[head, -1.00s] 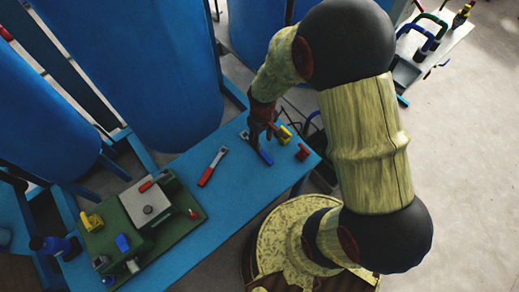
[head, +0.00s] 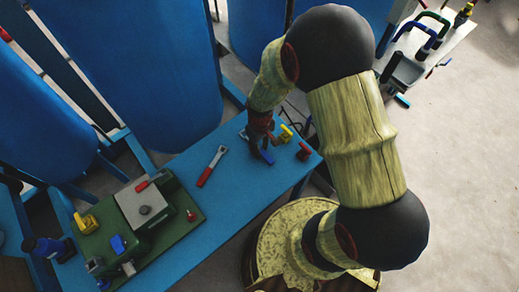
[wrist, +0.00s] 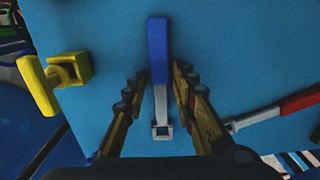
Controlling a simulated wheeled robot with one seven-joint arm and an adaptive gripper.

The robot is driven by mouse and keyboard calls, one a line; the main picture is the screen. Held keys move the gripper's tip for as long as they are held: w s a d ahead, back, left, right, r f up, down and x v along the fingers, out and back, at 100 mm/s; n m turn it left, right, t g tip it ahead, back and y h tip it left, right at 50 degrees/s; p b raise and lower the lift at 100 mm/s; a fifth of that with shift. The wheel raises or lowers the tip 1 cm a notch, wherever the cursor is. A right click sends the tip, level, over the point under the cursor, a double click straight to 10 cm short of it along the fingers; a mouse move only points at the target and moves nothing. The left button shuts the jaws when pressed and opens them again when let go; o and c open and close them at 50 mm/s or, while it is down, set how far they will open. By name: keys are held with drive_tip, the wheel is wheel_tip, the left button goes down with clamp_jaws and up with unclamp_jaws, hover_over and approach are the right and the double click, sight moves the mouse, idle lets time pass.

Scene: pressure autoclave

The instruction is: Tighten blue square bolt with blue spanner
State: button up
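The blue spanner (wrist: 158,52) lies on the blue table, its blue handle away from me in the wrist view and its grey shank ending in a square head. In the head view its blue handle (head: 266,157) shows just below my gripper (head: 262,143). My gripper (wrist: 160,95) is open, with one finger on each side of the spanner and gaps between. A green-based device (head: 165,240) stands at the table's left end. A small blue block (head: 118,244) sits on it; I cannot tell for sure that it is the blue square bolt.
A red-handled spanner (head: 212,166) lies left of my gripper in the head view. A yellow piece (wrist: 62,75) and a red piece (head: 304,151) lie on the other side. Big blue tanks (head: 155,70) stand behind the table. Table (head: 215,205) between device and tools is clear.

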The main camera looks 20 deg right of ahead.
drive_tip(key=c, duration=0.6)
drive_tip(key=shift+r, duration=0.1)
clamp_jaws()
